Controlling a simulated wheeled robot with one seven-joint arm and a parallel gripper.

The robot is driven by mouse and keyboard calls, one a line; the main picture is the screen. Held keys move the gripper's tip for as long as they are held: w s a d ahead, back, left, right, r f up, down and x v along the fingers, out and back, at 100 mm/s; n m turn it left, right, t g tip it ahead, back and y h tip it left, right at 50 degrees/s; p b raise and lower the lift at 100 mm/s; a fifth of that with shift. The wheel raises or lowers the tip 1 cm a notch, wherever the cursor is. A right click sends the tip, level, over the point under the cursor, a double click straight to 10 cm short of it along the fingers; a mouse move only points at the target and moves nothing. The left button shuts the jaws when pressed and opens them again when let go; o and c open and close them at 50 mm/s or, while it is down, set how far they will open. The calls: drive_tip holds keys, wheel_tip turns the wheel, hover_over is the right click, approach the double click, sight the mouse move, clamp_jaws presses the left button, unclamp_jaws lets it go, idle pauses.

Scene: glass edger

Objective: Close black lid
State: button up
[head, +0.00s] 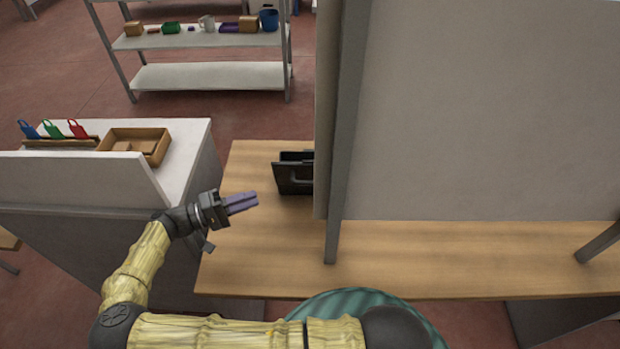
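A black box-like thing (293,178) with a bar handle on its front face stands on the wooden table. Its right part is hidden behind the grey panel and post. A dark recess shows along its top behind the front plate; I cannot tell clearly how far its black lid is open. My gripper (252,200) has purple fingers that lie close together with nothing between them. It is above the table's left end, left of and nearer than the black box, and apart from it, pointing right.
A tall grey panel (480,110) with a post (345,130) stands on the table (430,255) just right of the box. A white counter at left carries a brown tray (160,133) and colored tags. Bare tabletop lies between gripper and box.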

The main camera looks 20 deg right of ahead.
sight(309, 181)
drive_tip(key=d+p, duration=0.2)
drive_tip(key=d, duration=0.3)
drive_tip(key=d+p, duration=0.3)
drive_tip(key=d, duration=0.3)
drive_tip(key=w+d+p, duration=0.1)
drive_tip(key=d+p, duration=0.1)
drive_tip(key=d, duration=0.3)
drive_tip(key=shift+w+d+r, duration=0.1)
drive_tip(key=shift+d+r, duration=0.2)
drive_tip(key=shift+d, duration=0.05)
drive_tip(key=shift+w+d+f, duration=0.1)
drive_tip(key=shift+d, duration=0.15)
clamp_jaws()
